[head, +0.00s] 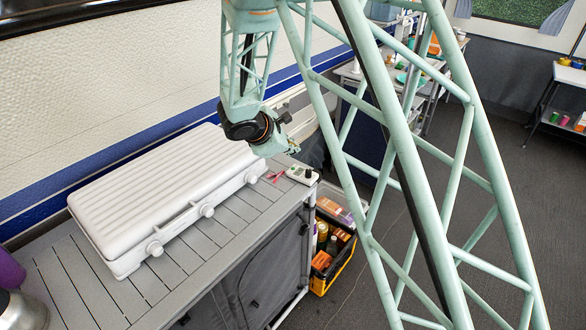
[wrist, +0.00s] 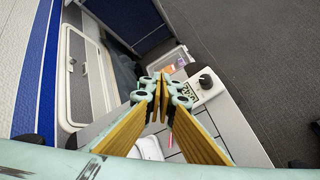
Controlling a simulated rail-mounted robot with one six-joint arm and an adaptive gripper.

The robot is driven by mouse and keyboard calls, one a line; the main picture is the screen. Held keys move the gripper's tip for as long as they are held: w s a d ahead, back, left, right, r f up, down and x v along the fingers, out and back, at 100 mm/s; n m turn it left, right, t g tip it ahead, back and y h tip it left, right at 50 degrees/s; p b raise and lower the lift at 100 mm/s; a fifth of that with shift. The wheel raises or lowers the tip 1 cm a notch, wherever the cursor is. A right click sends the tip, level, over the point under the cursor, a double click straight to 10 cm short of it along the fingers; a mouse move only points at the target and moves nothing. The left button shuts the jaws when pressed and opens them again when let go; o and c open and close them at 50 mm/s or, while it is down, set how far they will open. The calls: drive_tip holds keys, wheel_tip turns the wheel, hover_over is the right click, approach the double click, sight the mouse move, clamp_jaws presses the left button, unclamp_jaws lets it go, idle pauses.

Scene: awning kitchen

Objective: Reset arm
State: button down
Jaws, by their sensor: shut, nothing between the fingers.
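My gripper (head: 284,150) hangs from my pale green lattice arm, above the far end of the grey slatted table (head: 80,289). It is just past the far end of the white ribbed case in the head view. In the wrist view my gripper (wrist: 162,88) shows its yellow-lined fingers meeting at the tips, shut and empty. The fingers hide part of the table top below.
The closed white case (head: 165,185) covers much of the table. A small device with a black knob (head: 302,175) sits at the table's far corner, also in the wrist view (wrist: 205,84). A yellow crate (head: 326,281) of goods stands on the floor. Open floor lies right.

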idle(0.4)
drive_tip(key=s+d+r+m+g+h, duration=0.1)
drive_tip(key=s+d+r+m, duration=0.3)
drive_tip(key=s+d+r, duration=0.5)
drive_tip(key=s+d+r+m+g, duration=0.2)
drive_tip(key=s+d+r+m, duration=0.3)
drive_tip(key=d+r, duration=0.55)
drive_tip(key=s+d+r+m+g+y, duration=0.1)
drive_tip(key=s+d+r+m, duration=0.15)
drive_tip(key=s, duration=0.65)
drive_tip(key=s+d+r+m+y, duration=0.1)
drive_tip(key=s+d+r+m, duration=0.2)
drive_tip(key=s, duration=0.6)
drive_tip(key=s+d+r+m+g, duration=0.1)
drive_tip(key=s+d+r+m, duration=0.2)
drive_tip(key=s, duration=0.6)
drive_tip(key=s+a+m+t+y, duration=0.1)
drive_tip(key=s+a+m+y, duration=0.2)
drive_tip(key=s, duration=1.3)
drive_tip(key=shift+a+y, duration=0.3)
drive_tip(key=shift+a, duration=0.05)
drive_tip(key=shift+r, duration=0.1)
